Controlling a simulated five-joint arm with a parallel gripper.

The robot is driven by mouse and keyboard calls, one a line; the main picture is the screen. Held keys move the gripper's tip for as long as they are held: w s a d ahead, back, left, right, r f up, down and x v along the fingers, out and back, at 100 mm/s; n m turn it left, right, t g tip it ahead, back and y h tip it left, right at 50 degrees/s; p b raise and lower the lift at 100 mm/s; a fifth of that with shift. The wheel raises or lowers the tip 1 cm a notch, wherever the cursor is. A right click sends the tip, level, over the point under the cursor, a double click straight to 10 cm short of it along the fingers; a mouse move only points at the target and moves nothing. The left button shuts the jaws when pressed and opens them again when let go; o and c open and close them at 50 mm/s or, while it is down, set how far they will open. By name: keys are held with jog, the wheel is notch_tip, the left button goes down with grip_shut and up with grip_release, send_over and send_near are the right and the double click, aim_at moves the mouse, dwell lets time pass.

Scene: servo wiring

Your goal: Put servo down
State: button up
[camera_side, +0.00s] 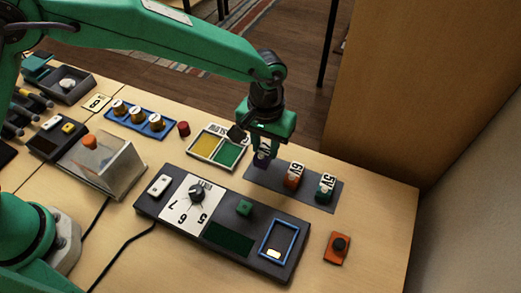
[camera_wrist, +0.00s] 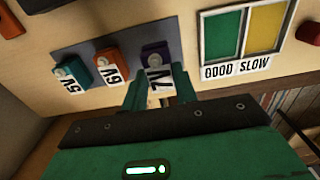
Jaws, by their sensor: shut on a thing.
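My gripper (camera_side: 262,153) is over the dark grey mat (camera_side: 318,193), at its left end in the side view. It is shut on a purple block (camera_side: 261,161) labelled 7V. In the wrist view the fingers (camera_wrist: 160,86) are on both sides of the purple block (camera_wrist: 156,51), which is at or just above the mat; I cannot tell whether it touches. The orange 6V block (camera_side: 293,177) and the green 5V block (camera_side: 325,188) stand beside it on the mat. No part carries the word servo.
A tray with yellow and green halves (camera_side: 216,150) stands left of the mat. In front is a dark panel (camera_side: 208,226) with a dial (camera_side: 196,193), a green cube (camera_side: 244,207) and a blue frame (camera_side: 279,240). An orange button box (camera_side: 337,247) is at the right.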

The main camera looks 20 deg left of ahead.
aim_at(265, 149)
jog(key=shift+f, duration=1.6)
jog(key=shift+f, duration=0.15)
jog(key=o, duration=1)
notch_tip(265, 149, up, 12)
jog(key=shift+r, duration=0.2)
